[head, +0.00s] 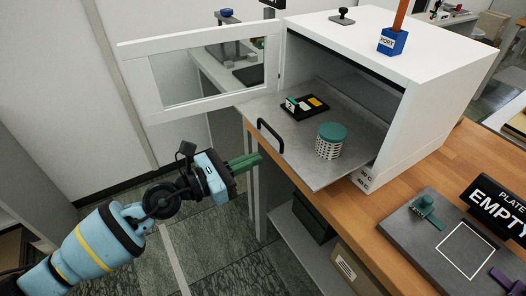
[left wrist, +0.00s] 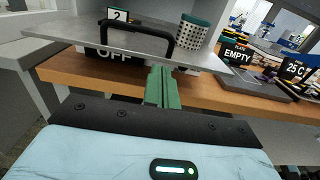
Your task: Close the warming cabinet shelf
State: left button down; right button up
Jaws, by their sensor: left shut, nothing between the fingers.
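The warming cabinet (head: 440,85) is a white box on the wooden bench, with its windowed door (head: 150,100) swung open to the left. Its grey metal shelf (head: 300,162) is pulled out past the front opening. A black bar handle (head: 269,134) stands at the shelf's front edge; the left wrist view shows the handle (left wrist: 137,27) too. My left gripper (head: 256,160) is shut and empty, its green fingers just left of and below the handle, apart from it in the head view. In the left wrist view the fingers (left wrist: 162,84) point towards the shelf's underside. My right gripper is not in view.
On the shelf are a black plate (head: 305,106) and a white perforated basket with a teal lid (head: 332,140). A blue "PORT" holder (head: 392,41) stands on the cabinet. A grey board (head: 436,238) and an "EMPTY" sign (head: 497,208) are on the bench. The floor before the shelf is clear.

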aim_at(276, 150)
pick_arm(q)
jog(key=shift+x, duration=1.9)
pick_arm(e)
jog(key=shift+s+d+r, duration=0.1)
pick_arm(q)
jog(key=shift+w, duration=0.1)
